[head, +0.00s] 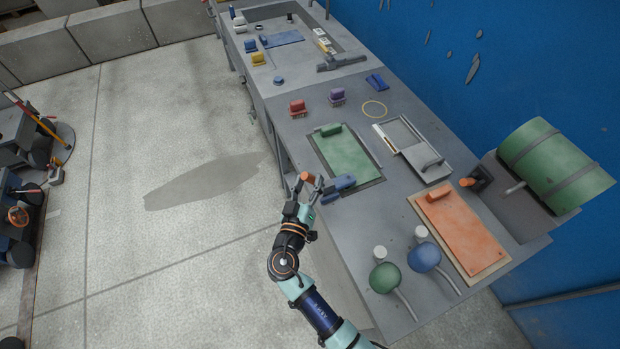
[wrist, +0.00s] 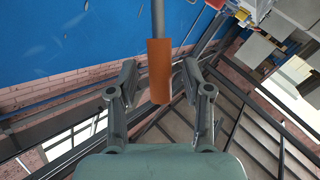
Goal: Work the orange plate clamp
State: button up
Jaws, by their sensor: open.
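An orange grip on a grey rod hangs between my open fingers in the wrist view (wrist: 159,72), with gaps on both sides. In the head view an orange grip (head: 306,177) shows at my gripper (head: 303,188), beside a blue clamp-like part (head: 341,184) on the table's near edge. My gripper also shows in the wrist view (wrist: 160,78), open. The orange plate (head: 462,232) lies to the right on a pale board, with an orange block on it. A dark fixture (head: 481,178) with an orange knob (head: 467,182) stands at its far edge.
A green plate (head: 350,160) lies just beyond my gripper. Green (head: 384,278) and blue (head: 424,257) round-headed parts stand near the front right. Open floor lies to the left.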

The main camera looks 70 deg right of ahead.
jog(key=shift+d, duration=0.75)
grip_shut()
jog(key=shift+w, duration=0.1)
